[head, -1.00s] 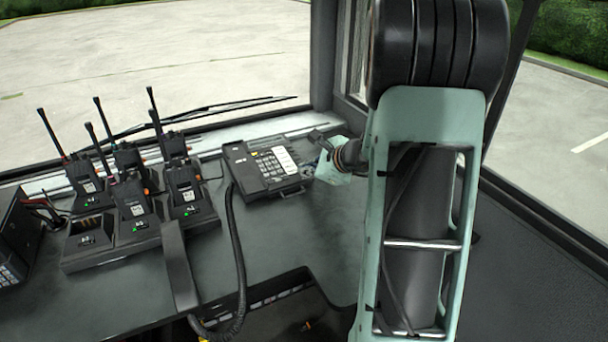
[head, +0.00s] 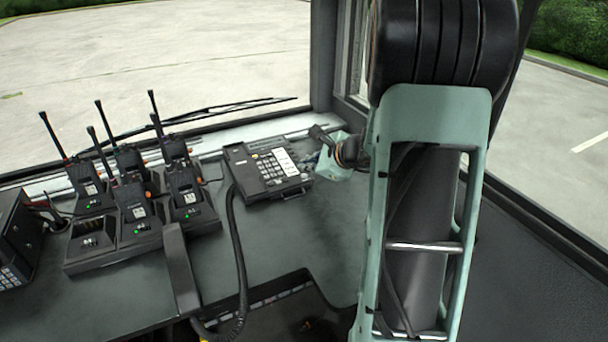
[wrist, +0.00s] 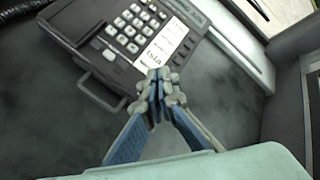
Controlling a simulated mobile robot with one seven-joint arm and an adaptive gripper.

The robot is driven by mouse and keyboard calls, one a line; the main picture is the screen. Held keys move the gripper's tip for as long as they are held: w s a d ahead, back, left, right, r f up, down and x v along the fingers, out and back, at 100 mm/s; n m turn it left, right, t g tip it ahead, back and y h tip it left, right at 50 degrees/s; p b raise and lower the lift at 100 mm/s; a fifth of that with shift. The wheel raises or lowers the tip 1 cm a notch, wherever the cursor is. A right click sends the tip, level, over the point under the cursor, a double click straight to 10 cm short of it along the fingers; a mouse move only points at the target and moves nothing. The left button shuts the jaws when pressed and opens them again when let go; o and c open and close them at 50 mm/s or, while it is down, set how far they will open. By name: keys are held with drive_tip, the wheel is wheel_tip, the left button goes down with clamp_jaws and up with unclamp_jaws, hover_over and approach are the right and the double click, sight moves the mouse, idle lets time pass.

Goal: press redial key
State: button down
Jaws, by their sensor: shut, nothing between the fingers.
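The black desk phone (head: 267,170) sits on the dash, left of my gripper in the head view. In the wrist view the phone (wrist: 97,33) fills the upper left, with pale number keys (wrist: 128,30) and a white label strip (wrist: 160,46) beside small dark keys (wrist: 183,48). The key lettering is too small to read, so I cannot tell which is redial. My gripper (wrist: 157,78) is shut and empty. Its fingertips appear near the lower end of the label strip; contact cannot be told.
Several handheld radios stand in a charger (head: 110,245) on the left. The windscreen pillar (head: 322,60) rises behind. Bare dash lies in front of the phone.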

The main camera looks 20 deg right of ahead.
sight(307, 182)
drive_tip(key=r, duration=0.1)
drive_tip(key=r+p, duration=0.1)
drive_tip(key=r, duration=0.1)
drive_tip(key=r+p, duration=0.1)
drive_tip(key=shift+s+r, duration=0.15)
drive_tip(key=shift+s, duration=0.2)
idle(0.4)
